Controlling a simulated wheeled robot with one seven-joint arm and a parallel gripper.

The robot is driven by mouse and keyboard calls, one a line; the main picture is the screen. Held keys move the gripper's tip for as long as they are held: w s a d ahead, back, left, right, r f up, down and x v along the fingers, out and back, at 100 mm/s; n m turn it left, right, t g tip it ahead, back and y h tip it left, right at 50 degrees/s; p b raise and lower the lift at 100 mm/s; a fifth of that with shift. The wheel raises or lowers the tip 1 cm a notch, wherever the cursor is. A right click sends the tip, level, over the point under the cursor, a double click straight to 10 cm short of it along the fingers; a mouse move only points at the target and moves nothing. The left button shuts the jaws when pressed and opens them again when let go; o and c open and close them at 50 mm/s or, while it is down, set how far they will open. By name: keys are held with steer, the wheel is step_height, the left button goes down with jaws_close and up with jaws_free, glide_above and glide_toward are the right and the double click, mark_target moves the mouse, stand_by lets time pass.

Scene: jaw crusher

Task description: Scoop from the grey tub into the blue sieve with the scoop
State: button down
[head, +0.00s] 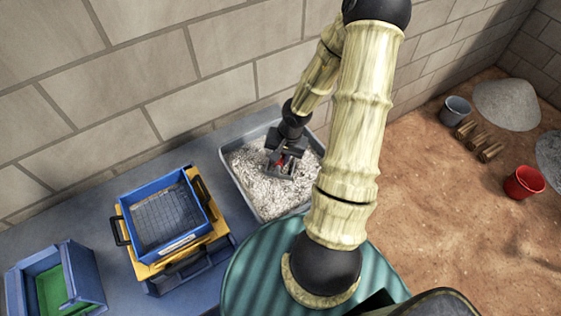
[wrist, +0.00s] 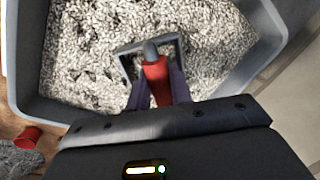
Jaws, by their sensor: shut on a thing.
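The grey tub (head: 236,184) stands on the bench against the wall, filled with pale grey gravel; its rim also shows in the wrist view (wrist: 272,62). My gripper (head: 287,156) is over the tub, shut on the red handle of the scoop (head: 280,171). In the wrist view the red handle (wrist: 157,82) lies between my fingers, and the scoop's grey square pan (wrist: 128,62) is down at the gravel surface. Whether the pan holds gravel is hard to tell. The blue sieve (head: 126,205), with a mesh floor, sits left of the tub on a yellow frame and looks empty.
The yellow frame (head: 150,271) rests over a dark blue bin (head: 200,271). A blue open box (head: 85,275) with a green inside stands at far left. Grey and red buckets (head: 455,110) (head: 524,182), wood pieces and gravel heaps are on the ground at right.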

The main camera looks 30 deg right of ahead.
steer(key=shift+s+a+r+t+h+b, duration=0.15)
steer(key=shift+t+h+b, duration=0.55)
steer(key=shift+b, duration=2.4)
steer(key=p+v, duration=0.2)
steer(key=a+p+v, duration=0.1)
steer(key=p+v, duration=0.4)
steer(key=p, duration=0.1)
steer(key=shift+a+r, duration=0.3)
